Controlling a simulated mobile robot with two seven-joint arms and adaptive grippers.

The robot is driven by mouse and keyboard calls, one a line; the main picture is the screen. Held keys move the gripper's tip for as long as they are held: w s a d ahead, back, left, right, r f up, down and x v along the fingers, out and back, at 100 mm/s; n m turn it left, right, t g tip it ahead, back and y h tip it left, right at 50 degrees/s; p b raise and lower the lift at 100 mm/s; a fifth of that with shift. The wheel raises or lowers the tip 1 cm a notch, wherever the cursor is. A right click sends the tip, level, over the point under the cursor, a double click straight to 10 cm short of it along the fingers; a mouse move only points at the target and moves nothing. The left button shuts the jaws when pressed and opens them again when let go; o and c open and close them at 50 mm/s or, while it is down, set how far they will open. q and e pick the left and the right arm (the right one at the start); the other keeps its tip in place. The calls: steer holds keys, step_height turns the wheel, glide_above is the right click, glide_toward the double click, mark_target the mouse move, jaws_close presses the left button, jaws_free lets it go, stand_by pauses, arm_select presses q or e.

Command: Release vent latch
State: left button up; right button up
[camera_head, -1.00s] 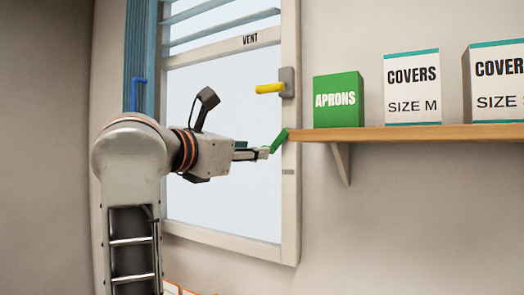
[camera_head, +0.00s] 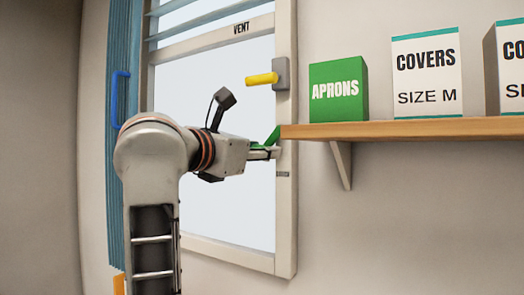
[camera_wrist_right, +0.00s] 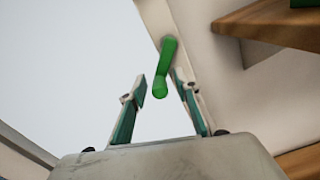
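A window with a pale frame (camera_head: 285,215) carries the word VENT (camera_head: 241,28) on its upper rail. A yellow handle (camera_head: 262,79) sticks out left from a grey mount on the right-hand frame. Lower on that frame is a green handle (camera_head: 272,136), slanting down to the left beside the shelf end. My right gripper (camera_head: 278,153) is at the green handle. In the right wrist view its fingers (camera_wrist_right: 160,86) are open, with the green handle (camera_wrist_right: 168,65) between their tips; I cannot tell whether they touch it. My left gripper is not in view.
A wooden shelf (camera_head: 400,131) on a bracket (camera_head: 341,163) begins right beside the green handle. It holds a green APRONS box (camera_head: 338,91) and white COVERS boxes (camera_head: 428,72). A blue handle (camera_head: 118,98) is on the blue slatted panel (camera_head: 122,190) at left.

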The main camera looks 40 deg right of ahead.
steer(key=shift+s+a, duration=0.1)
steer(key=shift+a, duration=0.05)
steer(key=shift+c, duration=0.3)
jaws_close()
steer(key=shift+w+a+r+m, duration=0.1)
steer(key=shift+w+r+m, duration=0.3)
steer(key=shift+m, duration=0.6)
steer(key=shift+w+a+r+m, duration=0.15)
steer(key=shift+r+m, duration=0.3)
steer(key=shift+m, duration=0.55)
steer(key=shift+d, duration=0.1)
steer(key=shift+o, duration=0.3)
jaws_free()
steer(key=shift+w, duration=0.1)
